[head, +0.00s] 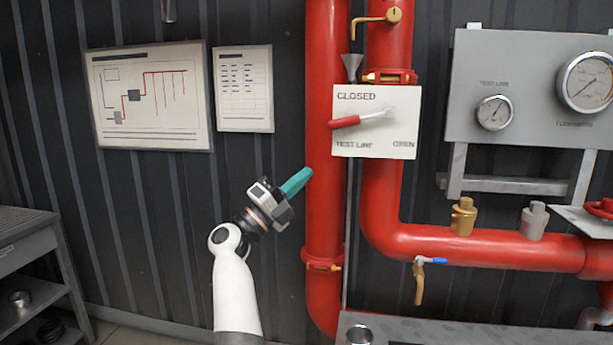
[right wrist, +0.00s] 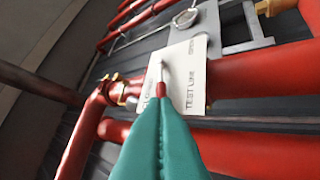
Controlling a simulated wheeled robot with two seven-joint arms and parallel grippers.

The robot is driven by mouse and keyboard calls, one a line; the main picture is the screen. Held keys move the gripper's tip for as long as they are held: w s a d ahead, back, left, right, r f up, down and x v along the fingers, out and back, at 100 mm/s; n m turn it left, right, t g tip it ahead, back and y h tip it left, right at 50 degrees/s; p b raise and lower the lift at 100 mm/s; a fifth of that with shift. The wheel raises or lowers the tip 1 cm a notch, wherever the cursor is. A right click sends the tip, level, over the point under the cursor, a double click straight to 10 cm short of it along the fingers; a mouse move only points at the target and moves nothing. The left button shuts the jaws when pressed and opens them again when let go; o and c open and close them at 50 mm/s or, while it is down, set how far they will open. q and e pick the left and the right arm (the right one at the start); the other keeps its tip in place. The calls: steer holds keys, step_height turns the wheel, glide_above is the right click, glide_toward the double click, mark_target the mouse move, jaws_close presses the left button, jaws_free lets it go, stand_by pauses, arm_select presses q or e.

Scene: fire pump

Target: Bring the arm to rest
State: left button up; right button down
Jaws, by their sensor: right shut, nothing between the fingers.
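My right arm (head: 235,285) rises from the bottom of the head view, white with a dark wrist. Its gripper (head: 297,182) has teal fingers that are shut and empty, pointing up and to the right beside the left red vertical pipe. In the right wrist view the teal fingers (right wrist: 160,145) are together and fill the lower middle. The test line lever (head: 360,119) has a red grip and points left on its white plate (head: 375,148), below the word CLOSED. The fingers are apart from the lever in the head view. My left gripper is not in view.
Red pipes (head: 326,60) run vertically and bend right (head: 480,245). A grey gauge panel (head: 530,90) is at the upper right. A grey bench (head: 430,332) lies below the pipes, and a metal shelf (head: 30,235) stands at the left. Two posters hang on the dark wall.

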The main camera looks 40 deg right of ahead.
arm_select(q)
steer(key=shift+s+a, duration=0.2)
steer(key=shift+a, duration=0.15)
